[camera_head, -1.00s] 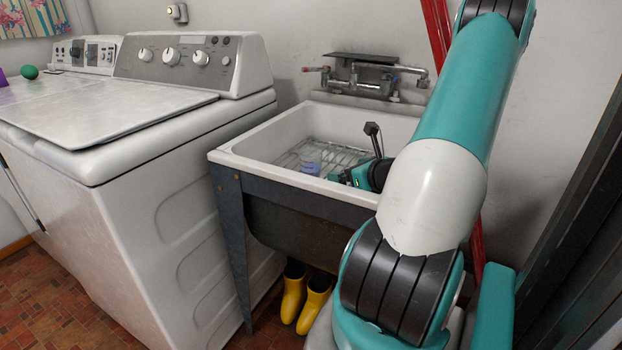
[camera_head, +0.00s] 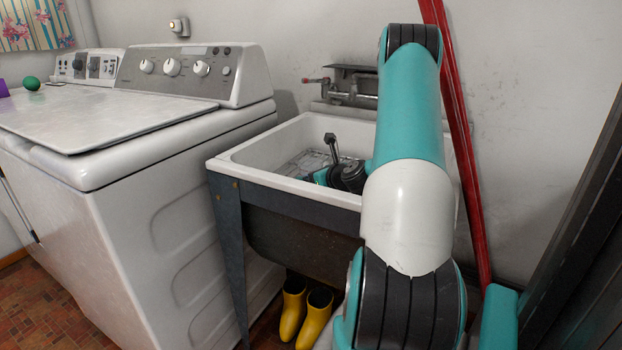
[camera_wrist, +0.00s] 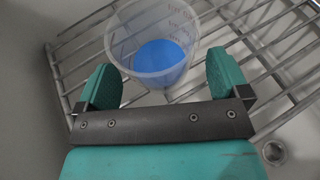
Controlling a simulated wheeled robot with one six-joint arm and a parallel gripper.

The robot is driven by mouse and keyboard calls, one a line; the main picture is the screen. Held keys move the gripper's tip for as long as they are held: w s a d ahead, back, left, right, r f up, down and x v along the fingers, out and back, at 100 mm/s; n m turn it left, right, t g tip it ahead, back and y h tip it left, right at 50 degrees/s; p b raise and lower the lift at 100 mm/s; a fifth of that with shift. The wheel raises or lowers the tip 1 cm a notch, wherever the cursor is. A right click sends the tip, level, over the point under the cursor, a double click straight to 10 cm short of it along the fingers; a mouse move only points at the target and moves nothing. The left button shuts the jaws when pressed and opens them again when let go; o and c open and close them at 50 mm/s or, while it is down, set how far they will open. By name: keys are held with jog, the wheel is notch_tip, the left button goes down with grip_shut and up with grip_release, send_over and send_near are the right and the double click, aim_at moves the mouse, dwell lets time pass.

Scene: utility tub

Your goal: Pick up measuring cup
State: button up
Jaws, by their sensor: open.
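The measuring cup (camera_wrist: 152,38) is clear with red markings and shows blue at its bottom. In the wrist view it stands on a wire rack in the tub, just ahead of my gripper (camera_wrist: 163,82). My gripper is open, with one teal finger to the left of the cup's near side and one to the right. I cannot tell whether either finger touches the cup. In the head view my gripper (camera_head: 318,176) is down inside the tub, and the cup is hidden there.
The white utility tub (camera_head: 240,165) has a wire rack (camera_wrist: 75,45) inside and a drain (camera_wrist: 273,152). A faucet (camera_head: 345,92) is on the wall behind. A washing machine (camera_head: 150,150) stands to the left. Yellow boots (camera_head: 315,312) are under the tub. A red pole (camera_head: 463,140) leans right.

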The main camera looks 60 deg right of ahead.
jog(key=shift+w+d+f, duration=0.15)
jog(key=shift+w+f, duration=0.05)
jog(key=shift+w, duration=0.25)
jog(key=shift+c, duration=0.2)
jog(key=c, duration=1)
jog(key=shift+r, duration=0.2)
notch_tip(320, 180, up, 20)
jog(key=p, duration=0.6)
jog(key=shift+f, duration=0.2)
